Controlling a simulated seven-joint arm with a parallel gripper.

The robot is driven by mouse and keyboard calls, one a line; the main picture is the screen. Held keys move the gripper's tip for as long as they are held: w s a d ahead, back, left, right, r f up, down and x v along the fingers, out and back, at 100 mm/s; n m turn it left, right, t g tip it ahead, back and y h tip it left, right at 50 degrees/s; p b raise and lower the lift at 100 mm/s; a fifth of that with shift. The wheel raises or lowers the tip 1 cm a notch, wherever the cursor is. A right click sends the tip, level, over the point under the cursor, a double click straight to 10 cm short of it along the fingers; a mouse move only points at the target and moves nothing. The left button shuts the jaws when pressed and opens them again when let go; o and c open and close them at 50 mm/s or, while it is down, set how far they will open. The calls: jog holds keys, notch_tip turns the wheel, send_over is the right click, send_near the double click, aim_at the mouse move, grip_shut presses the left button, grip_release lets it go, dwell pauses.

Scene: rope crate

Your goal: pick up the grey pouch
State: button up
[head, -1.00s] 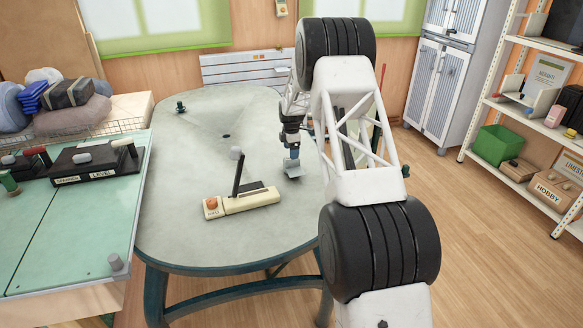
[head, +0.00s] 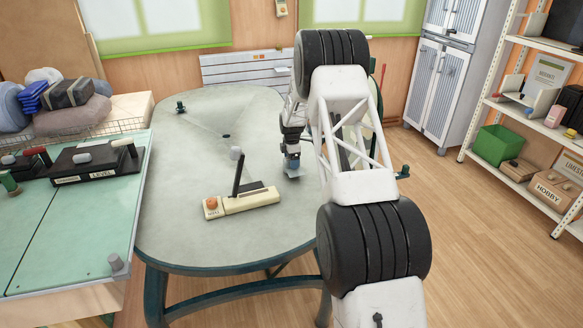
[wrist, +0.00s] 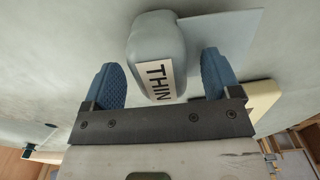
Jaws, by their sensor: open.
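In the wrist view a rounded grey pouch (wrist: 157,42) with a white label reading "THIN" lies on the grey table. My gripper (wrist: 163,76) is open, with one blue finger to each side of the pouch. I see gaps between the fingers and the pouch, and nothing is gripped. In the head view my gripper (head: 292,161) is low over the right part of the table. The pouch is mostly hidden there by the gripper, and I cannot make it out clearly.
A flat blue-grey sheet (wrist: 222,36) lies beside the pouch. A cream lever box (head: 243,203) with an upright black lever stands left of my gripper on the oval table (head: 200,240). The table's left part is mostly clear. A green-topped bench (head: 75,215) adjoins at left.

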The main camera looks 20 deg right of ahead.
jog(key=shift+c, duration=0.2)
jog(key=c, duration=1.1)
jog(key=shift+c, duration=0.2)
jog(key=shift+r, duration=0.15)
jog(key=shift+r, duration=0.7)
notch_tip(320, 180, up, 2)
jog(key=shift+r, duration=0.1)
jog(key=s+a+r, duration=0.1)
jog(key=s+a, duration=0.1)
jog(key=s, duration=1.3)
jog(key=shift+s+a, duration=0.15)
jog(key=shift+s, duration=0.25)
jog(key=shift+r, duration=0.1)
